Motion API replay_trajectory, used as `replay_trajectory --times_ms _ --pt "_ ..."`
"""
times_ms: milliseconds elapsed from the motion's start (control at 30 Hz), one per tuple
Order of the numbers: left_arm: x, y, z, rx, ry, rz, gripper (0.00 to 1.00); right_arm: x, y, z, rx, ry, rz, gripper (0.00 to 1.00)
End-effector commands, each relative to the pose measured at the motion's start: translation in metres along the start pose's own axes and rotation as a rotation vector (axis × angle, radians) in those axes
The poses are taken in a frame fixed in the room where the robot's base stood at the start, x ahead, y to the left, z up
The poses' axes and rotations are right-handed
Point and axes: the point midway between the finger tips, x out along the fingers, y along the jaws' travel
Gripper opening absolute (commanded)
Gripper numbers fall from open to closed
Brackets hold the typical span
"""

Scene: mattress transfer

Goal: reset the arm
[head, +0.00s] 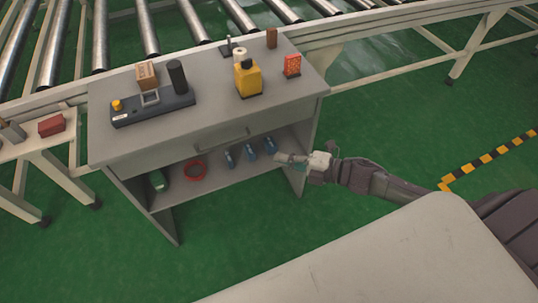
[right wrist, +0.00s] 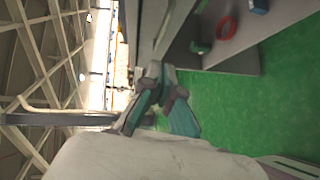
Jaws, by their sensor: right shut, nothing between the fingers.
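My right arm comes in from the right in the head view. Its gripper (head: 284,158) is in front of the right end of the grey workbench (head: 215,128), by the open lower shelf. The gripper is shut and empty. In the right wrist view its dark and teal fingers (right wrist: 160,82) come together, with nothing between them. My left gripper is not in view.
Blue items (head: 250,152), a red ring (head: 194,170) and a green item (head: 158,181) lie on the lower shelf. A yellow container (head: 248,80) stands on the bench top. A roller conveyor (head: 145,30) runs behind. Green floor (head: 400,125) is clear at right.

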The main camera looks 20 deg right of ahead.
Motion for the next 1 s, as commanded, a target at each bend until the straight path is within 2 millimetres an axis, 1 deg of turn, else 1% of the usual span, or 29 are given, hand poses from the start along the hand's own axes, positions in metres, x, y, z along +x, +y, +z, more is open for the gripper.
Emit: replay_trajectory --times_ms 100,333,367,467,500,567,600,667,700,733,767,800,867,900,967,1000 --pt "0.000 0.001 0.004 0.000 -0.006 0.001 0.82 -0.008 0.000 0.000 0.000 0.001 0.000 0.00" --pt "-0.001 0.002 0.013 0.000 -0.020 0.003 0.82 -0.010 -0.002 0.002 0.010 -0.010 -0.001 0.00" --pt "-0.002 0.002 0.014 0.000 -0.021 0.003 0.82 -0.010 -0.005 0.005 0.023 -0.024 -0.004 0.00" --pt "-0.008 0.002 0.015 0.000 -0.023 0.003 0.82 -0.015 -0.028 0.026 0.125 -0.127 -0.025 0.00" --pt "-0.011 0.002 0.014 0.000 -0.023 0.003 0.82 -0.019 -0.045 0.037 0.191 -0.192 -0.039 0.00" --pt "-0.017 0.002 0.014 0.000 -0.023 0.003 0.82 -0.028 -0.079 0.053 0.315 -0.309 -0.066 0.00" --pt "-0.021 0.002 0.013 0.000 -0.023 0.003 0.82 -0.037 -0.105 0.062 0.407 -0.395 -0.086 0.00" --pt "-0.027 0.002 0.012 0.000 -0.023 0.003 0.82 -0.054 -0.149 0.067 0.551 -0.523 -0.121 0.00" --pt "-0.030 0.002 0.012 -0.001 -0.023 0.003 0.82 -0.066 -0.178 0.067 0.641 -0.604 -0.146 0.00" --pt "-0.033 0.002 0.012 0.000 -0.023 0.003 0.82 -0.075 -0.199 0.064 0.707 -0.662 -0.164 0.00" --pt "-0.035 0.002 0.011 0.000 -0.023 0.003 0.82 -0.084 -0.220 0.059 0.771 -0.717 -0.183 0.00" --pt "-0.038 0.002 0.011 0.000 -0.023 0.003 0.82 -0.096 -0.247 0.049 0.855 -0.789 -0.209 0.00" --pt "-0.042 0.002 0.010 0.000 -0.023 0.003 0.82 -0.114 -0.285 0.029 0.974 -0.890 -0.250 0.00" --pt "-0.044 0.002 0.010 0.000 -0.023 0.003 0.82 -0.126 -0.308 0.013 1.049 -0.955 -0.277 0.00" --pt "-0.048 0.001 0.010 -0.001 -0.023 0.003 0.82 -0.143 -0.341 -0.015 1.158 -1.048 -0.322 0.00" --pt "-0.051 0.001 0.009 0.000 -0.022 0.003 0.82 -0.154 -0.360 -0.037 1.226 -1.106 -0.352 0.00"
